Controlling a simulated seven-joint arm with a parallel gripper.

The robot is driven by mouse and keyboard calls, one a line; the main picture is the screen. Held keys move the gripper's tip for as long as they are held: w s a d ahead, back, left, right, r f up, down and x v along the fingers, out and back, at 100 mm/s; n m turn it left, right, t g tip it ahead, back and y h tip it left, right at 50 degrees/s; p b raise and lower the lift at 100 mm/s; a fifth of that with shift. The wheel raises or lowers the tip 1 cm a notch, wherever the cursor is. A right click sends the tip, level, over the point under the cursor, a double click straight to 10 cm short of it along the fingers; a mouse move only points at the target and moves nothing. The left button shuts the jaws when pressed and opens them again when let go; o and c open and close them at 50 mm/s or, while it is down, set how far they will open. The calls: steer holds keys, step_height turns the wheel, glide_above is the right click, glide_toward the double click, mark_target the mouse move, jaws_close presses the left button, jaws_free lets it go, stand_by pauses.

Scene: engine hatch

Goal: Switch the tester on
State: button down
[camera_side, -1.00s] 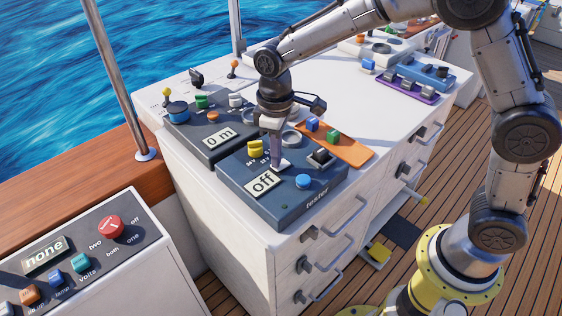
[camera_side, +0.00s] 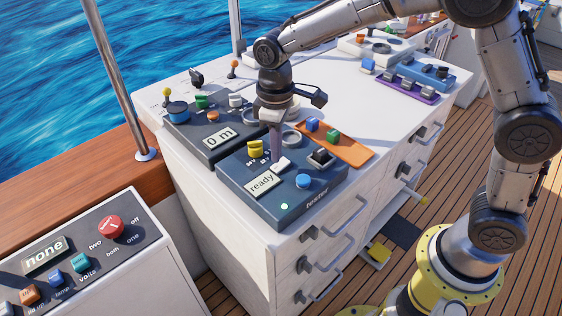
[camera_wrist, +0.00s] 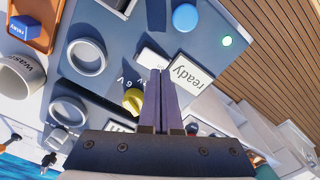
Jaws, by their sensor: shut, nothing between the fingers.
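The tester (camera_side: 235,178) is a blue-grey box on the white cabinet top. Its display (camera_side: 262,183) reads "ready", and its small lamp (camera_side: 284,206) glows green; the lamp also glows in the wrist view (camera_wrist: 227,41). A white rocker switch (camera_side: 281,163) sits beside the display. My gripper (camera_side: 276,158) points down with its fingers shut and empty, the tips right at or just above the switch. In the wrist view the fingers (camera_wrist: 160,75) partly cover the white switch (camera_wrist: 152,58). Whether they touch it I cannot tell.
The tester also carries a yellow knob (camera_side: 255,149), a blue button (camera_side: 303,181) and a black switch (camera_side: 321,157). A "0 m" unit (camera_side: 195,135) stands behind left. An orange tray (camera_side: 347,150) lies to the right. A "none" panel (camera_side: 70,265) is at front left.

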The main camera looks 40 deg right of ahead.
steer(key=shift+r, duration=2.35)
steer(key=shift+d, duration=0.1)
step_height(320, 180, up, 7)
steer(key=t, duration=0.2)
glide_above(277, 167)
steer(key=s+d, duration=0.2)
steer(key=d, duration=0.2)
steer(key=s+d+r+m+t, duration=0.2)
steer(key=s+d+r, duration=0.3)
steer(key=s, duration=0.3)
steer(key=s+d+f+m, duration=0.1)
steer(key=s+f+m, duration=0.1)
steer(key=s, duration=0.5)
steer(key=s+d+f+m+t, duration=0.1)
steer(key=s+d+f+m, duration=0.1)
steer(key=s+f, duration=0.2)
steer(key=s, duration=0.3)
steer(key=shift+d+f+t, duration=0.25)
steer(key=shift+d+t, duration=0.05)
